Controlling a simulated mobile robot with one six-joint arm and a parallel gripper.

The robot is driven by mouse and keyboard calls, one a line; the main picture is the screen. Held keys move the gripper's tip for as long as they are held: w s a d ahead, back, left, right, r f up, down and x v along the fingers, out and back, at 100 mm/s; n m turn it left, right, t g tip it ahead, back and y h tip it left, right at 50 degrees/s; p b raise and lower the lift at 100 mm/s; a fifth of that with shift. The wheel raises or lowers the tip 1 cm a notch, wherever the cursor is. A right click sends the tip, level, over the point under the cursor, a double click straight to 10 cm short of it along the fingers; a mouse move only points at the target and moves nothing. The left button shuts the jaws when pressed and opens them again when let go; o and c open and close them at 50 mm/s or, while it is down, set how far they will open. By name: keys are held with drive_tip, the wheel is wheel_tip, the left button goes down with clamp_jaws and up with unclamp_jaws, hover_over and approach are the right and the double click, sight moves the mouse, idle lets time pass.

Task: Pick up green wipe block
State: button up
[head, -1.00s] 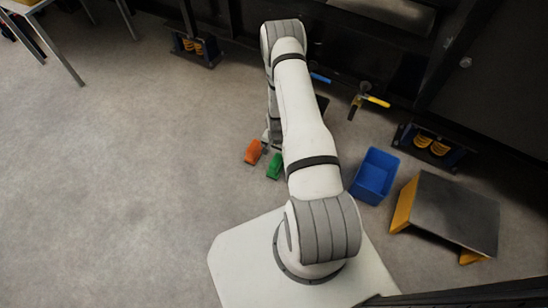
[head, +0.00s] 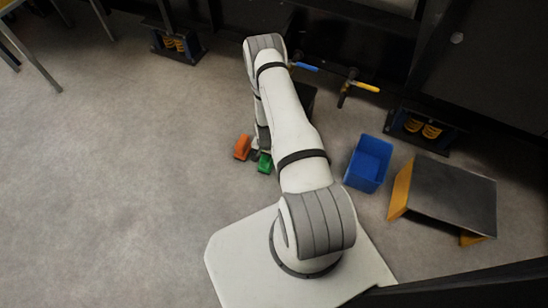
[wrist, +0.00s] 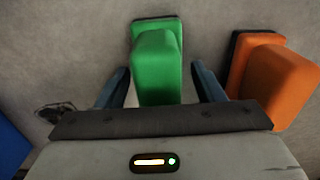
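The green wipe block (head: 264,164) lies on the floor just past my arm in the head view. In the wrist view the green block (wrist: 157,64) stands between the two fingers of my gripper (wrist: 162,86), with a gap showing on each side. My gripper is open and not closed on it. The lower end of the green block is hidden behind the gripper body. In the head view my gripper is mostly hidden by the arm and the blocks.
An orange block (head: 242,147) lies close beside the green one; it shows right of the right finger in the wrist view (wrist: 281,84). A blue bin (head: 368,164) and a step with yellow sides (head: 455,195) stand to the right. Blue and yellow handles (head: 367,87) stick out behind.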

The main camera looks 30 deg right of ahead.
drive_tip(key=c, duration=1.1)
drive_tip(key=shift+r, duration=0.1)
wheel_tip(320, 180, up, 10)
drive_tip(key=p, duration=0.4)
